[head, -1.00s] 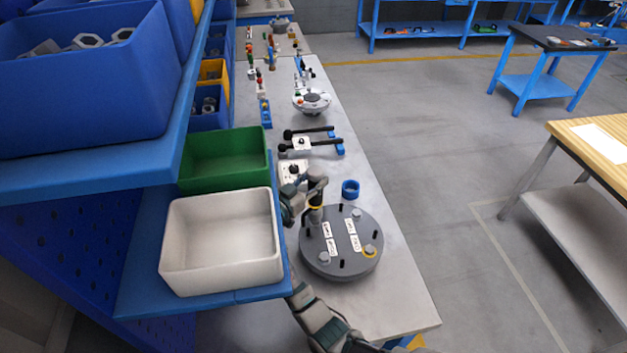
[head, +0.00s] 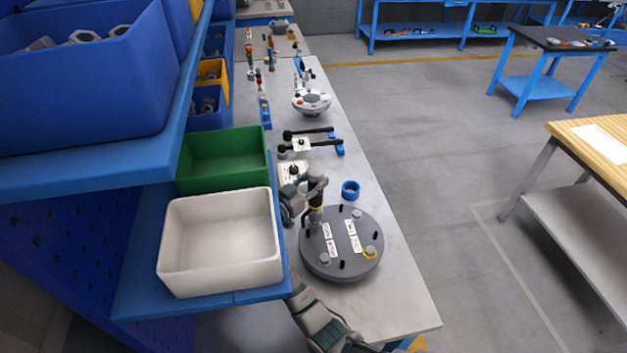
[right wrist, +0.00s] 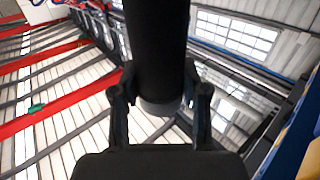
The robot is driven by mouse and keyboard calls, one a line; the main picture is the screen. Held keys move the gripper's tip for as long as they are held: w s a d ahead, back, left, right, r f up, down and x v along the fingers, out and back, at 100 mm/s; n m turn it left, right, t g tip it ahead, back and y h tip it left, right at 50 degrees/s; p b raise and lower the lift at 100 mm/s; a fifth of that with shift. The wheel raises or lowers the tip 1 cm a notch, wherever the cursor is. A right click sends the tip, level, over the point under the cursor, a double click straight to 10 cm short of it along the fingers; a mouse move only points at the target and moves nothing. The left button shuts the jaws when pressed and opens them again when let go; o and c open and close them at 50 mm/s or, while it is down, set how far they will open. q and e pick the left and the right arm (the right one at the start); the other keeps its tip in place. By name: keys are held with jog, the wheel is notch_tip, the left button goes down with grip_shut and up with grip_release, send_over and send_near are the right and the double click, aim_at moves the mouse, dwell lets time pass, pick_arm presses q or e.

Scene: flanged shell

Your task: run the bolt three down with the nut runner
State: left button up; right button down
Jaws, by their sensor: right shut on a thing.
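The round grey flanged shell (head: 341,266) lies flat on the bench, with two white label plates and short black studs on top. My right gripper (head: 304,195) is shut on the nut runner (head: 317,186), a dark upright tool. The nut runner's lower end is over the shell's back left and hides what is under it; I cannot tell if it touches. In the right wrist view its black body (right wrist: 157,50) stands between the fingers. My left gripper is not in view.
A white bin (head: 220,280) and a green bin (head: 222,160) on a blue shelf stand close left of the gripper. A blue ring (head: 350,190) sits behind the shell. Black-handled tools (head: 310,145) lie farther back. The bench's right edge is clear.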

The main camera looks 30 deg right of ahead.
jog(key=shift+f+b, duration=1.25)
jog(key=shift+f, duration=0.1)
jog(key=shift+r+n+t, duration=0.1)
jog(key=shift+n+t, duration=0.3)
jog(key=shift+y, duration=0.3)
jog(key=shift+n+t, duration=0.3)
jog(key=shift+t, duration=0.3)
jog(key=shift+f, duration=0.4)
dwell(0.8)
jog(key=shift+r, duration=0.2)
dwell(0.9)
